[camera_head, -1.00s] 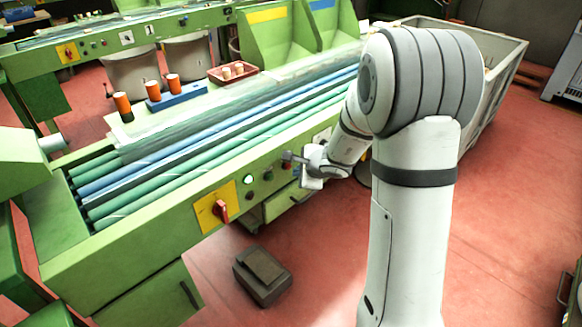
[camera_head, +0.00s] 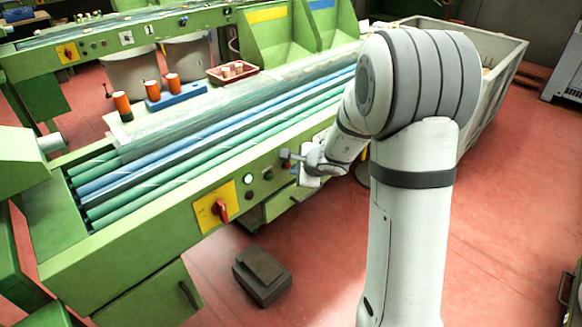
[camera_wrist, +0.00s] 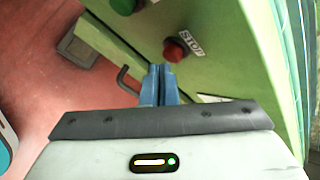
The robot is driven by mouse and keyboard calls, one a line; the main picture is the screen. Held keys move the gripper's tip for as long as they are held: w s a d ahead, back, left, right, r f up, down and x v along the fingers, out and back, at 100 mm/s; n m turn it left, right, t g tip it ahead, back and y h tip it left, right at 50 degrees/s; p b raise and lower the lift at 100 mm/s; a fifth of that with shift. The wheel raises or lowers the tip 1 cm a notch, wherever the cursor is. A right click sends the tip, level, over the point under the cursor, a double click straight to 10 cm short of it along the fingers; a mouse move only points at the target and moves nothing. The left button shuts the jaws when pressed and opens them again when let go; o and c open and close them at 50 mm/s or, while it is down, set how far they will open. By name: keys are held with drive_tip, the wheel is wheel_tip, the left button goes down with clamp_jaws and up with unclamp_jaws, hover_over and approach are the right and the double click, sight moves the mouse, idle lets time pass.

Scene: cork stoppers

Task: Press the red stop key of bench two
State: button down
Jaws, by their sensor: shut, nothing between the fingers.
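The red stop key (camera_wrist: 175,50) is a round red button on a green panel, beside a small STOP label (camera_wrist: 190,41) in the wrist view. It also shows as a small red spot in the head view (camera_head: 285,165), partly hidden by my gripper. My gripper (camera_wrist: 160,68) is shut and empty. Its blue fingertips are right by the red key's edge in the wrist view; I cannot tell whether they touch it. In the head view my gripper (camera_head: 286,154) is at the near bench's front panel.
A green key (camera_wrist: 123,5) is near the red one. A red rotary switch (camera_head: 219,209) on a yellow plate and a lit lamp (camera_head: 248,179) are further left. A bent handle (camera_wrist: 125,78) is below the panel. A grey pedal box (camera_head: 262,275) stands on the floor.

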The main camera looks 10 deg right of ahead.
drive_tip(key=shift+w+a, duration=0.25)
drive_tip(key=shift+w, duration=0.1)
idle(0.6)
drive_tip(key=shift+s, duration=0.1)
drive_tip(key=shift+s+d+b, duration=0.45)
drive_tip(key=shift+s+d, duration=0.05)
drive_tip(key=shift+s, duration=0.1)
drive_tip(key=s+d, duration=0.1)
drive_tip(key=s, duration=0.1)
drive_tip(key=s+d+b, duration=0.1)
drive_tip(key=s+d, duration=0.1)
idle(0.6)
idle(0.6)
